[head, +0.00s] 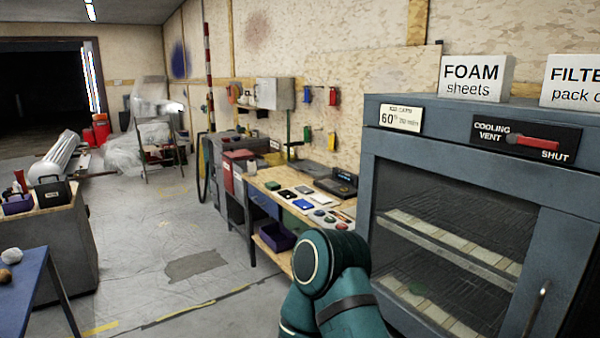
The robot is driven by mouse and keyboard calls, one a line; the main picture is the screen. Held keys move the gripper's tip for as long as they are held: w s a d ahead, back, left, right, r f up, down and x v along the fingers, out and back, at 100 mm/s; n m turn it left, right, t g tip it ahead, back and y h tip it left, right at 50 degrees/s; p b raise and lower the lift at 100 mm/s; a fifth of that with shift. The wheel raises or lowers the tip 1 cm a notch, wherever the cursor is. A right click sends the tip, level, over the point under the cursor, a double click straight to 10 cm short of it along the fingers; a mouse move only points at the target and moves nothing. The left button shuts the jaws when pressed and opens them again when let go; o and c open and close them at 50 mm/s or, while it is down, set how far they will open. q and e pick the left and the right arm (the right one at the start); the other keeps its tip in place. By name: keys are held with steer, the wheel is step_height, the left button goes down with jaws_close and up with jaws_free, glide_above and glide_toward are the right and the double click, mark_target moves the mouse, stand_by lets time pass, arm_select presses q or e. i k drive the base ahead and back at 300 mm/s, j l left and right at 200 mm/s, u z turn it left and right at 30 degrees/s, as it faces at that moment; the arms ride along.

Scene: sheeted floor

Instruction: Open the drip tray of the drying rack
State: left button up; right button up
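The drying rack (367,215) is a blue-grey cabinet at the right of the head view, with a glazed door and slatted shelves behind the glass. A metal door handle (536,309) shows at its lower right. A red lever (532,142) sits on its black vent panel, near the word SHUT. The lower part of the rack is cut off by the frame edge, and no drip tray is visible. A teal link of my arm shows at the bottom, in front of the rack's left side. Neither of my grippers is in view.
A workbench (262,180) with small tools and parts runs along the wall left of the rack. White boxes, one a foam sheets box (477,78), stand on the rack. A blue table (30,272) is at the lower left. The sheeted floor (150,255) between is largely clear.

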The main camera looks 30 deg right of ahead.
mark_target(314, 170)
steer(key=i+z, duration=0.15)
steer(key=i, duration=1.8)
steer(key=i+z, duration=0.2)
steer(key=i, duration=0.25)
steer(key=i+j+z, duration=0.2)
steer(key=i, duration=0.2)
steer(key=i+j+z, duration=0.2)
steer(key=i, duration=0.25)
steer(key=i+j+z, duration=0.1)
steer(key=i+z, duration=0.15)
steer(key=z, duration=0.15)
steer(key=i+j+z, duration=0.2)
steer(key=z, duration=0.2)
steer(key=i+j+z, duration=0.2)
steer(key=z, duration=0.2)
steer(key=i+j+z, duration=0.1)
steer(key=j+z, duration=0.3)
steer(key=i+j+z, duration=0.1)
steer(key=j+z, duration=0.3)
steer(key=l, duration=0.1)
